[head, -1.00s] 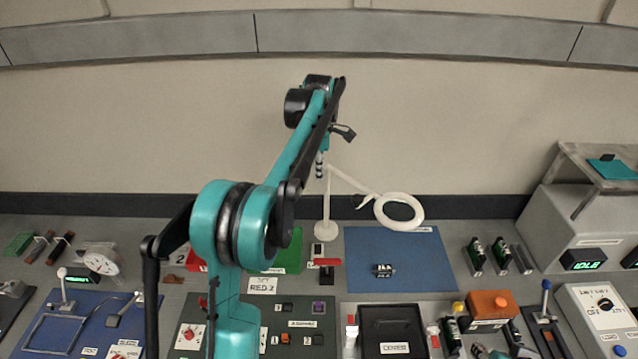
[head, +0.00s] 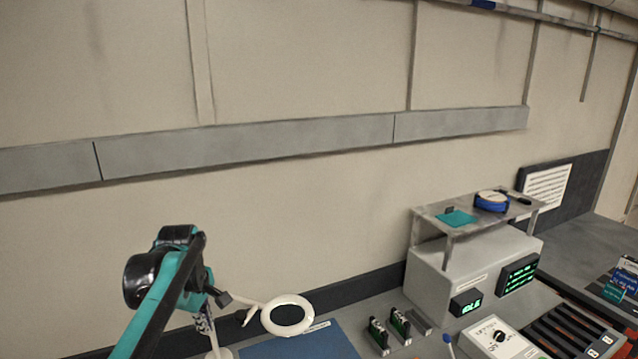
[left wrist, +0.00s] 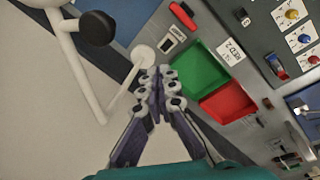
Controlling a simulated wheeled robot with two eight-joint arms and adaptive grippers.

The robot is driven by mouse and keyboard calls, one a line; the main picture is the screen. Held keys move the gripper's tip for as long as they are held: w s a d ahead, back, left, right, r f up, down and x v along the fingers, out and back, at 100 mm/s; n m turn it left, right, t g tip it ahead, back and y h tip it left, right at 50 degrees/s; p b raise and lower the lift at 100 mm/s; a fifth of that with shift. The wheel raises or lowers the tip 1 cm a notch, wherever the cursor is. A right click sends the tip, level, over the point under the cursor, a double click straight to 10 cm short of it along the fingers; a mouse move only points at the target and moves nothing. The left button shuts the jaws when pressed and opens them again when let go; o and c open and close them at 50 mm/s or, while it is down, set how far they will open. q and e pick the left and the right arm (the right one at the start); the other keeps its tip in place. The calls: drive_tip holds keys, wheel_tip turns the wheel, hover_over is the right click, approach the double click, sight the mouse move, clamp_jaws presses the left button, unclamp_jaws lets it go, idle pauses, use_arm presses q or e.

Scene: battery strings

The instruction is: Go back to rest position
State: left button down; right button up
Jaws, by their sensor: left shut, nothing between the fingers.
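My left arm rises from the bottom left of the head view, with its gripper (head: 205,323) hanging at the end, small and partly unclear. In the left wrist view the left gripper (left wrist: 157,75) has its fingers together, with nothing between them. It is above the back of the bench, near the white lamp base (left wrist: 144,57) and a green tray (left wrist: 184,72). My right gripper is in neither view.
A ring lamp (head: 287,315) stands close right of my left gripper. A blue mat (head: 300,346), upright batteries (head: 378,336) and a grey box (head: 470,262) with a shelf lie further right. A red tray (left wrist: 229,102) shows in the wrist view. The wall is behind.

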use_arm(q)
drive_tip(key=s+d+f+m+t+b, duration=0.2)
drive_tip(key=s+d+f+m+b, duration=0.2)
drive_tip(key=s+f+m, duration=0.4)
drive_tip(key=s+d+f+m+t+b, duration=0.3)
drive_tip(key=s+f+m, duration=0.4)
drive_tip(key=s, duration=0.5)
wheel_tip(320, 180, down, 3)
drive_tip(key=shift+d+r+m+b, duration=0.1)
drive_tip(key=shift+d+m+b, duration=0.3)
drive_tip(key=shift+d, duration=0.35)
